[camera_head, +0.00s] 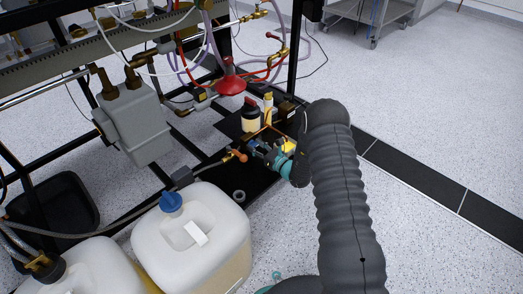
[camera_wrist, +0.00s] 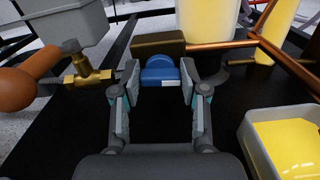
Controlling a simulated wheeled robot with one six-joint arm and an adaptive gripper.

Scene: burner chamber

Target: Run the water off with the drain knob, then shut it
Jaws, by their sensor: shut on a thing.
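A blue knob (camera_wrist: 160,72), seemingly the drain knob, sits in front of a dark brass block (camera_wrist: 158,43) in the wrist view. My gripper (camera_wrist: 160,78) has one finger on each side of it and is shut on it. The knob looks roughly level, with a small pale label at its lower right. In the head view my gripper (camera_head: 262,149) reaches low under the bench frame, and its fingers mostly hide the knob. Running water cannot be made out.
A brass valve (camera_wrist: 88,73) with an orange-brown handle (camera_wrist: 30,80) is close left of the gripper. A grey tray with yellow contents (camera_wrist: 288,142) is at the right. Copper pipes (camera_wrist: 285,62) cross behind. White canisters (camera_head: 190,235) stand at the front left.

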